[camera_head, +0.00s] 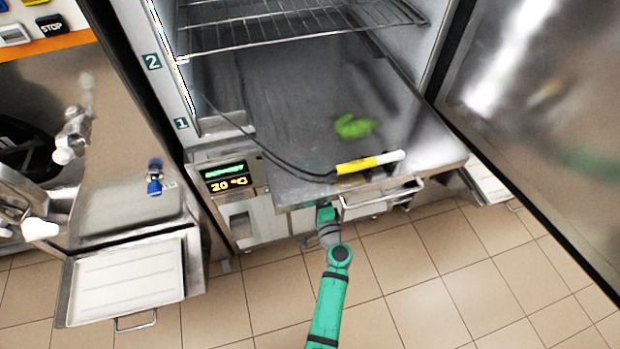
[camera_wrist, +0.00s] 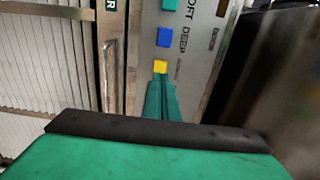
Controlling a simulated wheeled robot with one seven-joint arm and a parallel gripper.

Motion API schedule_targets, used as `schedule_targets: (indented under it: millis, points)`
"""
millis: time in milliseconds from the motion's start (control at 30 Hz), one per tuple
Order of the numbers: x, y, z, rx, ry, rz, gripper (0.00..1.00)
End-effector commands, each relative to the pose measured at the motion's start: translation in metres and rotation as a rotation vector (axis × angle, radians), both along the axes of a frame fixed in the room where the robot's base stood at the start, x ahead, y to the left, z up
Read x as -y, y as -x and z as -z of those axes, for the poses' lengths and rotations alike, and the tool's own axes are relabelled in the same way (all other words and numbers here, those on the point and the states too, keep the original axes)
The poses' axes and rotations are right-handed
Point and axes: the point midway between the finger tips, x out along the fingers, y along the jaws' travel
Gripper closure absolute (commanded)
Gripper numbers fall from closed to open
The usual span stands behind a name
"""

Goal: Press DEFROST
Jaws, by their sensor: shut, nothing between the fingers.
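A control panel (camera_wrist: 185,45) fills the upper middle of the wrist view. It carries a teal button (camera_wrist: 169,5), a blue button (camera_wrist: 164,37) beside the word DEEP, and a yellow button (camera_wrist: 160,67). The label by the yellow button is too small to read. My gripper (camera_wrist: 160,84) is shut and empty, its tips right below the yellow button; I cannot tell if they touch it. In the head view my gripper (camera_head: 326,213) is low, under the open cabinet's front edge. The display (camera_head: 227,178) shows a blurred green word and an amber 20 °C.
The cabinet's open door (camera_head: 545,110) stands to the right. A yellow-and-white probe (camera_head: 368,162) on a black cable lies across the steel floor (camera_head: 290,110) inside, near a green item (camera_head: 353,127). A machine with a drip tray (camera_head: 125,285) stands left. Tiled floor is clear in front.

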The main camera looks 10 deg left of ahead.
Motion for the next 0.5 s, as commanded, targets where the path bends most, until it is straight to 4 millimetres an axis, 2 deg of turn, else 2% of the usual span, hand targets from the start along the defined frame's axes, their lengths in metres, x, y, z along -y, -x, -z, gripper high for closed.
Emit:
schedule_targets:
  millis: [33,200,500]
  points:
    - [0.006,0.011,0.002,-0.003,-0.001,0.001,1.00]
    - [0.023,0.042,0.001,-0.002,-0.001,0.002,1.00]
    - [0.046,0.073,0.000,-0.001,-0.002,0.007,1.00]
